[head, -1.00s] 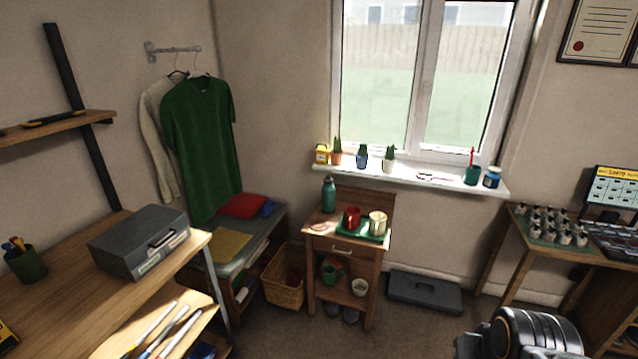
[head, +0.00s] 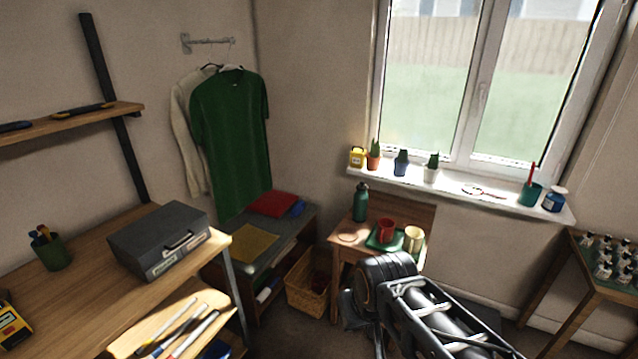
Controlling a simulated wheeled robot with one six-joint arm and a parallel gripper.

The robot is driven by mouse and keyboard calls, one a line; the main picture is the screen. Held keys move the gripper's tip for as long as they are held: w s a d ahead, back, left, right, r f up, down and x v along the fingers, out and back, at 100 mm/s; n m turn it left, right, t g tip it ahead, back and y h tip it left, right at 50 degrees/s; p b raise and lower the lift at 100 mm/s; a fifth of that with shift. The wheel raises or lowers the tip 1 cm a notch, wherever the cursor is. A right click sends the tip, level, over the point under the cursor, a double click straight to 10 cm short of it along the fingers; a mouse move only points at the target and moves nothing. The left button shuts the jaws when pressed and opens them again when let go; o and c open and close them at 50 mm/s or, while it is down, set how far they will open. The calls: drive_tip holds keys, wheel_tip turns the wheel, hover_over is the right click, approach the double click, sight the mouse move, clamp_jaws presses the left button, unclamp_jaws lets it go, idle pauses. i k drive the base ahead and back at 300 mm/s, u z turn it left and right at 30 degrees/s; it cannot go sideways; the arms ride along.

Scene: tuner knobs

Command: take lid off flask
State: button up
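The green flask (head: 361,202) stands upright at the back left of the small wooden side table (head: 347,246). Its dark lid (head: 362,187) sits on top. My arm reaches in from the lower right, in front of the side table, and hides its lower part. The fingertips of my gripper do not show in this view. Nothing of mine is seen touching the flask.
A green tray (head: 372,244) with a red mug (head: 386,230) and a cream mug (head: 414,238) is right of the flask. The windowsill (head: 460,190) with potted cacti is behind. A wicker basket (head: 307,287) and bench (head: 312,214) stand left.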

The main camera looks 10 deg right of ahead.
sight(362, 186)
drive_tip(key=u, duration=0.25)
drive_tip(key=i, duration=1.85)
drive_tip(key=z, duration=0.95)
drive_tip(key=i, duration=0.45)
drive_tip(key=z, duration=0.3)
